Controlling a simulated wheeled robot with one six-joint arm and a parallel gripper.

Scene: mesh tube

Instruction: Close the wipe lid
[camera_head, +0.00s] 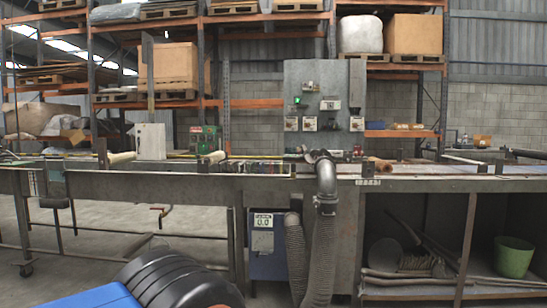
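I cannot make out a wipe container or its lid in the head camera view. My gripper is not in view. A dark ribbed rounded form with a blue flat part fills the bottom left corner, close to the camera and cut off by the frame edge. I cannot tell what it is.
A long metal workbench (140,184) spans the view ahead. A grey ribbed hose (322,245) hangs from it to the floor. A blue unit with a display (264,233) stands beneath. A green bucket (513,257) sits on the lower right shelf. Bare floor (100,245) shows left.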

